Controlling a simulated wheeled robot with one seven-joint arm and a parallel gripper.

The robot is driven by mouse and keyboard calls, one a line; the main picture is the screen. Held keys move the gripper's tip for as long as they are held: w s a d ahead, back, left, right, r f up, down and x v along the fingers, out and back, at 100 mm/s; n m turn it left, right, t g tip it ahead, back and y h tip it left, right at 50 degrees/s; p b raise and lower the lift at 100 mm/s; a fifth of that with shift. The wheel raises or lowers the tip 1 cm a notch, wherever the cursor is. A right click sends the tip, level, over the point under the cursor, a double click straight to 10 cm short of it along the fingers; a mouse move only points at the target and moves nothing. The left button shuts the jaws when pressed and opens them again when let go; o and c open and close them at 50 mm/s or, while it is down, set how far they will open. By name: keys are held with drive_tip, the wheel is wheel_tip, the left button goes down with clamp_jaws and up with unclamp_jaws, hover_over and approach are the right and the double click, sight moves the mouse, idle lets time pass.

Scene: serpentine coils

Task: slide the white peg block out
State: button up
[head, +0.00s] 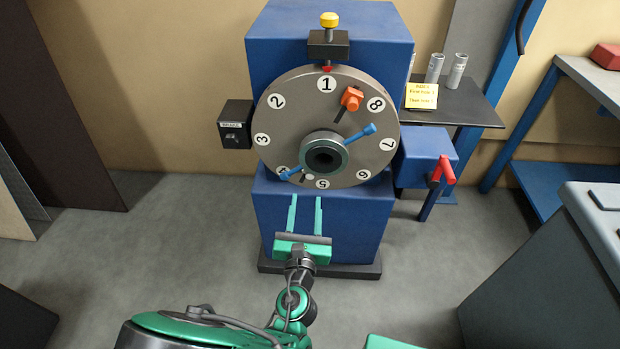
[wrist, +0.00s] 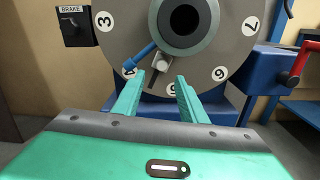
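The white peg block is a small pale piece near the rim of the grey numbered disc (head: 300,90), just above label 5. It shows in the head view (head: 308,177) and in the wrist view (wrist: 163,63), at the end of a short dark slot. My gripper (head: 306,198) is green and open, with nothing between its fingers. In the wrist view my gripper's two fingers (wrist: 160,84) point toward the disc's lower part, either side of label 5. The white block appears above and between the fingertips; the remaining distance is hard to tell.
A blue bar (head: 289,174) lies left of the white block, near label 4. An orange block (head: 352,99) sits near label 8 and a blue one (head: 369,130) near 7. A grey hub (head: 325,157) sticks out centrally. A brake box (head: 235,124) stands left, a red-handled box (head: 425,160) right.

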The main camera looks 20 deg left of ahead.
sight(310, 177)
drive_tip(key=x, duration=0.9)
drive_tip(key=shift+w+d, duration=0.15)
drive_tip(key=shift+w, duration=0.15)
